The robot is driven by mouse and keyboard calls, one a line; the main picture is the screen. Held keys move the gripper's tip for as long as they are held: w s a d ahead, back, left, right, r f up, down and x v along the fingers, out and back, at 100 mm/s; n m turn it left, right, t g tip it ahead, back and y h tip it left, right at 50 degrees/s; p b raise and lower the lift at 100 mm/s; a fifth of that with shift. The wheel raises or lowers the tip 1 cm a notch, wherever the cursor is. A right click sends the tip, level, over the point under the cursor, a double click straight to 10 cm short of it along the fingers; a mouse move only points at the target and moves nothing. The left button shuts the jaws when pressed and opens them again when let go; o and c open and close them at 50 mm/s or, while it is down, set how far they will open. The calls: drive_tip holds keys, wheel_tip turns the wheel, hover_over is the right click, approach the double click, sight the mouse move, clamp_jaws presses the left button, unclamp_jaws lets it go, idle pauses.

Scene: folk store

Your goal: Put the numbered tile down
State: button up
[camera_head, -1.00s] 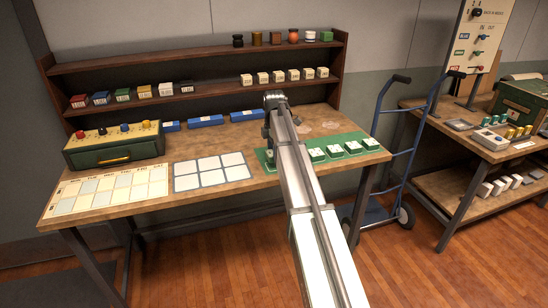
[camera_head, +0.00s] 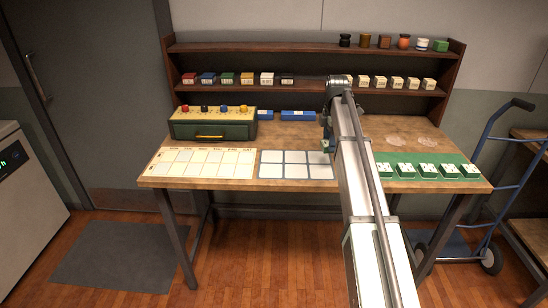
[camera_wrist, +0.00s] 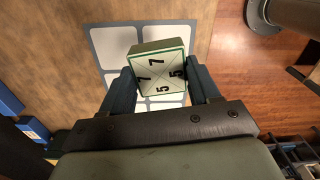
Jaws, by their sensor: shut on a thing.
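In the wrist view my gripper (camera_wrist: 161,88) is shut on a white numbered tile (camera_wrist: 158,73) with a green border. The tile shows 7s and 5s split by crossed lines, and it sits tilted between the fingers. Beneath it is the grid mat (camera_wrist: 104,40) of white cells with blue-grey edges; the tile hides part of it. In the head view the grid mat (camera_head: 259,171) lies at the table's middle. My gripper (camera_head: 326,148) is at the mat's right end, and my arm hides part of the scene there. I cannot tell the exact gap between tile and mat.
A green mat (camera_head: 384,158) with several numbered tiles (camera_head: 427,171) lies on the right of the table (camera_head: 230,183). A cream chart (camera_head: 199,163) and a green button box (camera_head: 212,124) are on the left. A two-tier shelf (camera_head: 310,91) stands behind.

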drive_tip(key=w+a, duration=0.4)
drive_tip(key=a, duration=0.7)
drive_tip(key=w+a, duration=0.4)
drive_tip(key=a, duration=0.7)
drive_tip(key=shift+m, duration=0.9)
drive_tip(key=shift+w+d+f, duration=0.1)
drive_tip(key=shift+d+f, duration=0.05)
drive_tip(key=shift+f, duration=2.2)
drive_tip(key=shift+w+d+f, duration=0.1)
drive_tip(key=shift+d+f, duration=0.05)
drive_tip(key=shift+f, duration=2.15)
drive_tip(key=shift+f, duration=0.1)
drive_tip(key=o, duration=1.2)
drive_tip(key=shift+c, duration=0.2)
wheel_tip(320, 180, up, 12)
